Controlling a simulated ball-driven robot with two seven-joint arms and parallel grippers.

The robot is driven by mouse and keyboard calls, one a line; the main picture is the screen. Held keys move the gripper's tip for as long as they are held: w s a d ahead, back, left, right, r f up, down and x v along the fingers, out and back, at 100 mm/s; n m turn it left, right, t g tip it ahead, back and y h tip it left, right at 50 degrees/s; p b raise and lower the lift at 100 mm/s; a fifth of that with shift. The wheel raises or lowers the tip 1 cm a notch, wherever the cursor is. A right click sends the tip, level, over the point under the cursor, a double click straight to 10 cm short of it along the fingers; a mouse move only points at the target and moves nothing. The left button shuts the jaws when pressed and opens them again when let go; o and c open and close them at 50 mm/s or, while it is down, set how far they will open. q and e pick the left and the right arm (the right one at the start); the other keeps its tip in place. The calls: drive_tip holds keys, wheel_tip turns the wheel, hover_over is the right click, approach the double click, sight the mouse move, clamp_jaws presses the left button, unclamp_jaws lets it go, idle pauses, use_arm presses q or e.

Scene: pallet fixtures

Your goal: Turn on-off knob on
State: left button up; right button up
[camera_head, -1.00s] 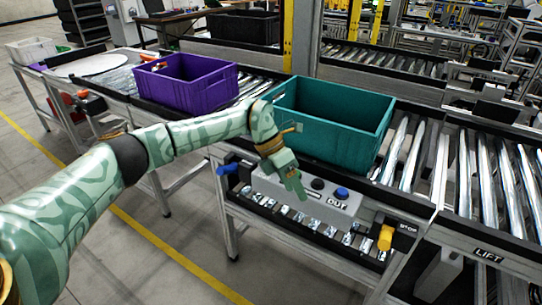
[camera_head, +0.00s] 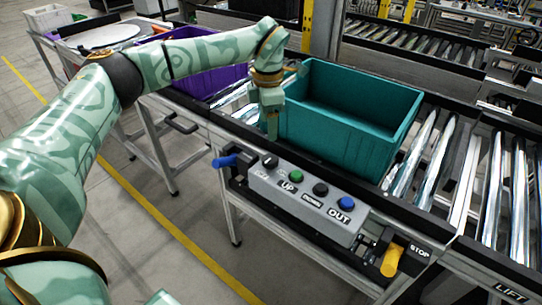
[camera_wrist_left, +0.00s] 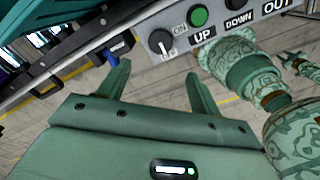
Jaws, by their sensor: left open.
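The on-off knob (camera_head: 270,161) is a black dial at the left end of a grey control box (camera_head: 302,200). In the left wrist view the knob (camera_wrist_left: 161,41) has a pale pointer line and sits beside an "ON" label. My left gripper (camera_head: 272,130) points down just behind and above the knob, near the teal crate's front-left corner, apart from the knob. In the left wrist view the two fingers of the left gripper (camera_wrist_left: 158,70) are spread with nothing between them, below the knob in the picture. My right gripper cannot be made out.
Right of the knob are a green UP button (camera_head: 297,175), a black DOWN button (camera_head: 320,189) and a blue OUT button (camera_head: 346,203). A teal crate (camera_head: 350,115) stands behind on rollers.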

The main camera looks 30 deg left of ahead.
sight(269, 159)
use_arm(q)
wheel_tip(269, 159, down, 12)
drive_tip(key=b, duration=0.3)
drive_tip(key=shift+w, duration=0.1)
drive_tip(key=shift+c, duration=0.2)
drive_tip(key=c, duration=0.9)
